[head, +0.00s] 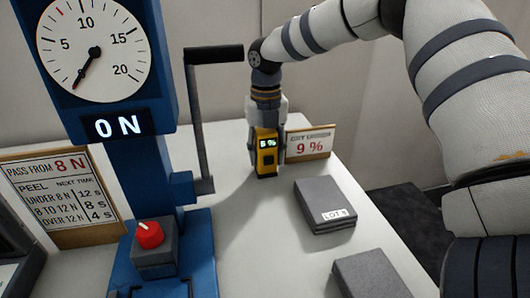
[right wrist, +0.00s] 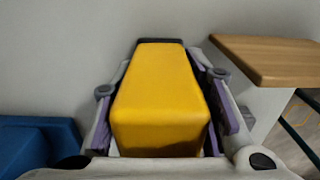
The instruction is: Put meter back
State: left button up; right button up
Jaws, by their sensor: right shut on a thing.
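The meter (head: 266,158) is a small yellow and black device whose display reads a percentage that looks like 8 %. It is upright at the far part of the white table, close to a card reading 9 % (head: 308,145). My right gripper (head: 267,135) comes down from above and is shut on the meter. In the right wrist view the yellow meter body (right wrist: 162,100) lies between the two purple-lined fingers. I cannot tell whether the meter's base touches the table. My left gripper is not in view.
A blue tester (head: 150,180) with a dial, crank (head: 200,110) and red knob (head: 149,235) stands left. A grey block labelled LOT (head: 325,205) and another grey block (head: 370,277) lie right. A PASS FROM 8 N sign (head: 62,195) stands at far left. Bare table (head: 260,235) lies in front of the meter.

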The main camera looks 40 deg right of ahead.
jog(key=shift+r, duration=0.1)
jog(key=o, duration=1.3)
jog(key=shift+o, duration=0.2)
notch_tip(320, 180, up, 12)
